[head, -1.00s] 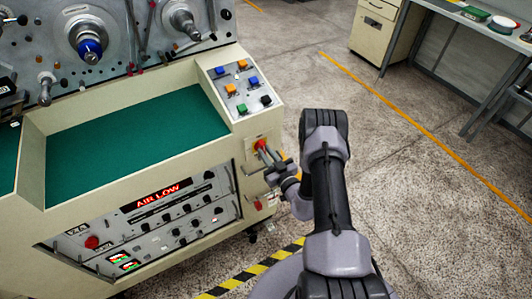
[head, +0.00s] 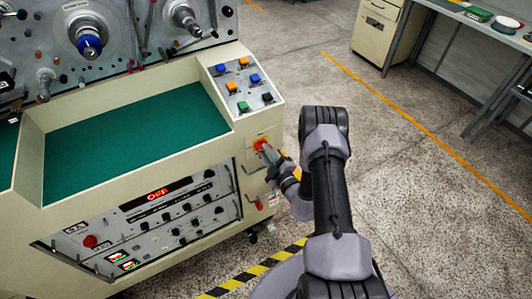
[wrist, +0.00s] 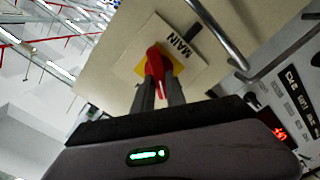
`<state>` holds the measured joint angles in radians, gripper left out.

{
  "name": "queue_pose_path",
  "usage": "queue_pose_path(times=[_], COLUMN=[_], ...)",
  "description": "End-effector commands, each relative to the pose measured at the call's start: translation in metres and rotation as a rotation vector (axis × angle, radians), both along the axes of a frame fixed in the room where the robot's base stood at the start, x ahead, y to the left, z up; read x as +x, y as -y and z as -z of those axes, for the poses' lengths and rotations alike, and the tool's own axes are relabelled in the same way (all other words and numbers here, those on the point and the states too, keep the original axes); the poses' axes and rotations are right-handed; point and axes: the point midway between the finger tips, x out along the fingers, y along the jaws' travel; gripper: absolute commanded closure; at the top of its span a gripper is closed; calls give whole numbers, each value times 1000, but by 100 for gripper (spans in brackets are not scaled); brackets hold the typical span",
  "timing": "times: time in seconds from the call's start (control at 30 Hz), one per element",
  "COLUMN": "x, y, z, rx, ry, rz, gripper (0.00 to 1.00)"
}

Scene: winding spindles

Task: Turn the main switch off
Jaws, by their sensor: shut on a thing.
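The main switch is a red handle (head: 260,144) on a yellow square, on the right end of the cream machine's front. In the wrist view the red handle (wrist: 155,63) sits on its yellow plate beside the label MAIN (wrist: 179,46). My gripper (head: 266,150) is at the switch, and in the wrist view its two dark fingers (wrist: 160,88) are shut on the red handle. The fingers hide part of the handle.
A metal bar handle (wrist: 222,35) stands out close beside the switch. A red part (head: 259,205) sits below it. Buttons (head: 240,83) are on the panel above. A red knob (head: 90,241) is on the lower left panel. The floor to the right is clear.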

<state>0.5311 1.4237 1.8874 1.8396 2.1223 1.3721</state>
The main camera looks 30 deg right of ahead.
Motion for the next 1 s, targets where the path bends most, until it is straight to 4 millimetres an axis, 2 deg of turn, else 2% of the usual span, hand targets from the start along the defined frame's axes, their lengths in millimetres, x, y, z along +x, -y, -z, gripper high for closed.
queue_pose_path(times=[0.5,1.0], x=[-1,-1], y=[-2,-2], z=[5,6], rx=[-437,-626], ry=[13,19], rz=[0,0], gripper=[100,100])
